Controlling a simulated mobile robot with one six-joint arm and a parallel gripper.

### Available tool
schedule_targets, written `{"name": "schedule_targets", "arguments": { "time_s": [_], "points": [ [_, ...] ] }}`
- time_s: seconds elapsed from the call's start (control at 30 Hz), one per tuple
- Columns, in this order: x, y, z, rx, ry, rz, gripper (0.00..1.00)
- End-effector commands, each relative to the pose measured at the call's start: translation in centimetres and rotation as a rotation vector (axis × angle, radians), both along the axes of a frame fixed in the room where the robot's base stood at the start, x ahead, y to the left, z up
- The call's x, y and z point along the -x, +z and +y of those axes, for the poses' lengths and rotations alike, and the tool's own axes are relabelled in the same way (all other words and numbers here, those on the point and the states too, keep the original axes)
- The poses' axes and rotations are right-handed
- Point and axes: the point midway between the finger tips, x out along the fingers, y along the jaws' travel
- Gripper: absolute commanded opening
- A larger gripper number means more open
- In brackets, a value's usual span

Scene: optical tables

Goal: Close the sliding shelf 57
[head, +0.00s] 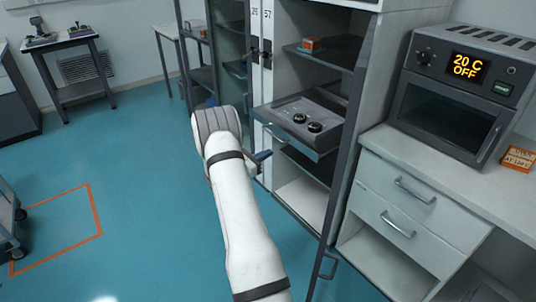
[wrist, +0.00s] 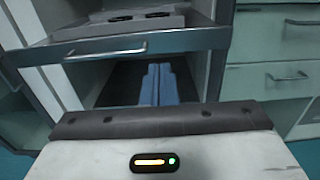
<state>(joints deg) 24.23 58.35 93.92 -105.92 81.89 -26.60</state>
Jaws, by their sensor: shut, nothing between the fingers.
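The sliding shelf (head: 289,141) is a grey tray pulled out of an open cabinet, with two round dark items (head: 307,122) on it. In the wrist view its front panel (wrist: 180,43) with a bar handle (wrist: 105,50) crosses the upper part. My gripper (head: 266,156) is shut and empty, with blue fingers, just in front of and slightly below the shelf's front in the head view. In the wrist view the fingers (wrist: 158,85) show side by side below the front panel. I cannot tell whether they touch anything.
The cabinet's open glass door (head: 345,135) stands on the right of the shelf. A counter with drawers (head: 396,210) and an oven (head: 455,95) is farther right. An orange box (head: 310,44) sits on an upper shelf.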

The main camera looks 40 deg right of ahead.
Motion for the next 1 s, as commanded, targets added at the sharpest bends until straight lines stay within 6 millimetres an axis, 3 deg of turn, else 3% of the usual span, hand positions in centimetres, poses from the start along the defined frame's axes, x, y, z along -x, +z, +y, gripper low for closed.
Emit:
{"name": "schedule_targets", "arguments": {
  "time_s": [0.3, 0.5, 1.0],
  "points": [
    [0.9, 0.1, -6.9, -0.001, -0.003, -0.001, 0.00],
    [1.2, 0.1, -9.7, -0.001, -0.002, 0.000, 0.00],
    [1.3, 0.0, -11.6, -0.001, -0.001, -0.002, 0.00]
  ]
}}
